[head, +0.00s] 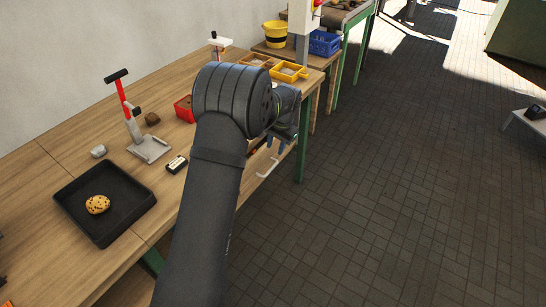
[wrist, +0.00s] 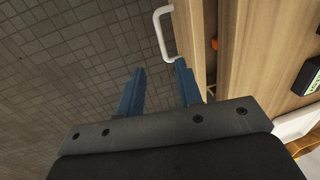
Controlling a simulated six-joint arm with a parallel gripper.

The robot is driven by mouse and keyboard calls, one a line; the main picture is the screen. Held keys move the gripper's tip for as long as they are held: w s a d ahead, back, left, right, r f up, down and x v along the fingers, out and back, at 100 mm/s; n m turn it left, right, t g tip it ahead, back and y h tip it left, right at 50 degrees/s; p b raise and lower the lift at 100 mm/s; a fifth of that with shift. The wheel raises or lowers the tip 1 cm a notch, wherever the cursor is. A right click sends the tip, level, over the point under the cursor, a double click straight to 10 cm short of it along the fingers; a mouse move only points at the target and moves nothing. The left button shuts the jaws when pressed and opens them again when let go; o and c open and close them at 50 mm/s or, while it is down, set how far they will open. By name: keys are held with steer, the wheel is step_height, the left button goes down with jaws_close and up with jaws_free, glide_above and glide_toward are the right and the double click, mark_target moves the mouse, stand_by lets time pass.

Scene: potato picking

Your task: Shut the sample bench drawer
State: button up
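The sample bench drawer (wrist: 192,38) shows in the wrist view as a wooden front standing out from the bench edge, with a narrow gap behind it. It looks partly open. Its white bar handle (wrist: 161,32) is on the outer face; in the head view the handle (head: 267,170) shows below the bench edge. My gripper (wrist: 159,68) has two blue fingers spread apart with nothing between them. The fingertips are near the drawer front and handle. In the head view my arm hides most of the drawer.
The wooden bench (head: 50,210) carries a black tray (head: 125,231) with a cookie, a red-handled stand (head: 150,148), a red bin (head: 184,110) and yellow trays (head: 289,72). Something orange (wrist: 214,43) shows in the drawer gap.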

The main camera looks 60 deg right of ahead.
steer(key=r, duration=0.2)
steer(key=s+r, duration=0.1)
steer(key=r, duration=0.1)
steer(key=shift+r, duration=0.4)
steer(key=shift+c, duration=0.4)
steer(key=shift+w+d+f, duration=0.1)
steer(key=shift+f, duration=0.05)
steer(key=shift+c, duration=1)
steer(key=d+f+n+h, duration=0.1)
steer(key=d+f+h, duration=0.25)
steer(key=f, duration=0.35)
steer(key=d+f+n+h, duration=0.2)
steer(key=d+f+h, duration=0.15)
steer(key=f, duration=0.35)
steer(key=n+t+h, duration=0.5)
steer(key=n+h, duration=0.7)
steer(key=n, duration=0.1)
glide_toward(269, 171)
steer(key=x, duration=1)
steer(key=shift+w+d+f, duration=0.1)
steer(key=shift+d+f, duration=0.2)
